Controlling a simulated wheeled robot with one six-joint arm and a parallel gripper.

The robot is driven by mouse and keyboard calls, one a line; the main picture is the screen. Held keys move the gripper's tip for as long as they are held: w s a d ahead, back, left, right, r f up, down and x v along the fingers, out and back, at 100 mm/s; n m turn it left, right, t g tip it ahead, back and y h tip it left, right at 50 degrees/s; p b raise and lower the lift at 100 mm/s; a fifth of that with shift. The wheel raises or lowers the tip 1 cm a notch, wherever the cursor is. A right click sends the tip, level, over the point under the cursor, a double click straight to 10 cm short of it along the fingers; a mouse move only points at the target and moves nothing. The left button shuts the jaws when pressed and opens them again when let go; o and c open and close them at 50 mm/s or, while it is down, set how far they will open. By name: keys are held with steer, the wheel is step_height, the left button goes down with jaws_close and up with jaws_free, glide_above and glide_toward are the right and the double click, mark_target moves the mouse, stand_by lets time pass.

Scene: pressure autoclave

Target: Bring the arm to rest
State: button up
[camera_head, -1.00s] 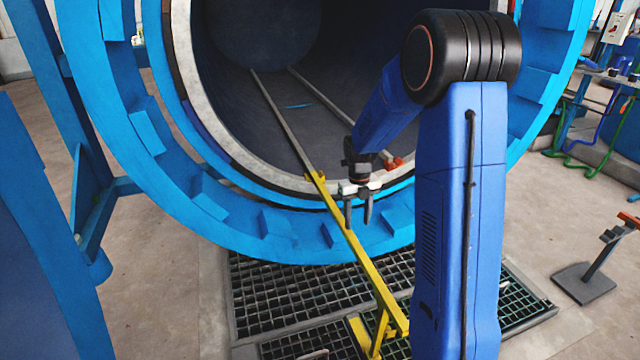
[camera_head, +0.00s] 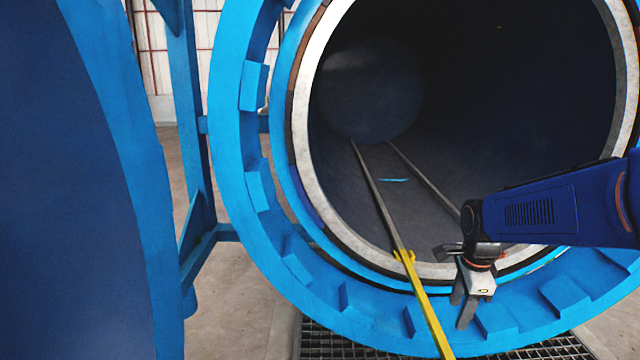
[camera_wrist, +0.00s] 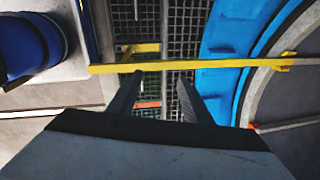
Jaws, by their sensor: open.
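My gripper (camera_head: 461,304) hangs fingers-down in front of the lower right part of the autoclave's blue ring in the head view. Its two fingers are apart with nothing between them. My arm reaches in from the right edge. In the wrist view my gripper (camera_wrist: 157,88) shows both fingers spread, with floor grating and part of the yellow rail beyond them. The yellow rail (camera_head: 425,303) lies to the left of the gripper in the head view. I cannot tell the exact gap between them.
The autoclave's blue ring (camera_head: 248,200) surrounds the open, dark chamber (camera_head: 500,110), which holds two rails and a small blue strip (camera_head: 394,180). The blue door (camera_head: 70,180) stands at the left. Floor grating (camera_head: 335,344) lies below. Bare floor (camera_head: 235,300) shows between door and ring.

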steer(key=s+a+r+n+t, duration=0.1)
steer(key=s+a+r+n, duration=0.1)
steer(key=s+n, duration=0.8)
steer(key=s+a+r+n+t, duration=0.2)
steer(key=s+n, duration=0.7)
steer(key=s, duration=0.1)
steer(key=shift+r+n, duration=0.3)
steer(key=shift+n, duration=0.1)
steer(key=shift+c, duration=0.3)
